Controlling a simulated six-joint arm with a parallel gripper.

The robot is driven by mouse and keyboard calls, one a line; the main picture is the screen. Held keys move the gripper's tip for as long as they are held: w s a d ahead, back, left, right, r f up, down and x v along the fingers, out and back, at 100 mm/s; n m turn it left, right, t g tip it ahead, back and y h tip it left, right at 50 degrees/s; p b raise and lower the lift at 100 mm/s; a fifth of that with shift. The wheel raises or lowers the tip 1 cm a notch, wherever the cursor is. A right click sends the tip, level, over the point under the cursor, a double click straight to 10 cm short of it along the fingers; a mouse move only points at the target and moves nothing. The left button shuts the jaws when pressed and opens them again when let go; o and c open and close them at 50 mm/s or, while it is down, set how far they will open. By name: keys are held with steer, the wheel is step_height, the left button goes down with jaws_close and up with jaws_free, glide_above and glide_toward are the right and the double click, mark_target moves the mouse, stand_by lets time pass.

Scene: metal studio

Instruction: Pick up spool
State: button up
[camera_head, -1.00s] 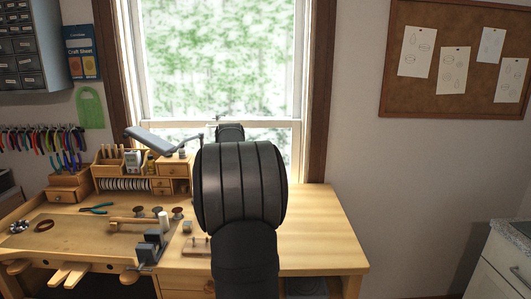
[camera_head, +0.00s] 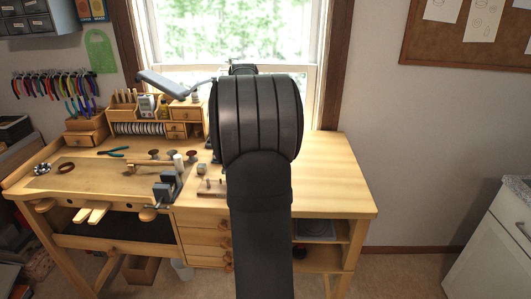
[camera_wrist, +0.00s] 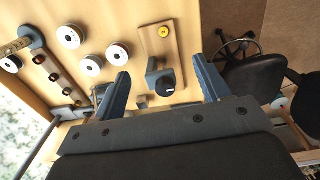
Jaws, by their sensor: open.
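Several small round spools show on the wooden workbench. Which one the task means I cannot tell. My gripper (camera_wrist: 161,70) is open, its two blue-grey fingers wide apart. It holds nothing and is apart from the discs, which are left of the gap. In the head view my arm hides the gripper.
The workbench (camera_head: 335,185) is clear on its right side. A desk lamp (camera_head: 168,85) and drawer organiser (camera_head: 178,125) stand behind. A dark stool (camera_wrist: 252,75) shows in the wrist view.

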steer(key=w+a+r+n+t+h, duration=0.15)
steer(key=w+n+h, duration=0.4)
steer(key=w, duration=1.05)
steer(key=shift+n+t+y, duration=0.55)
steer(key=shift+n+y, duration=0.2)
steer(key=shift+y, duration=0.1)
steer(key=x, duration=1.2)
steer(key=shift+s+a, duration=0.15)
steer(key=shift+a, duration=0.1)
steer(key=shift+s+x, duration=0.2)
steer(key=shift+x, duration=1.2)
steer(key=shift+s+x, duration=0.25)
steer(key=shift+x, duration=1.1)
steer(key=shift+f, duration=0.15)
steer(key=c, duration=1.1)
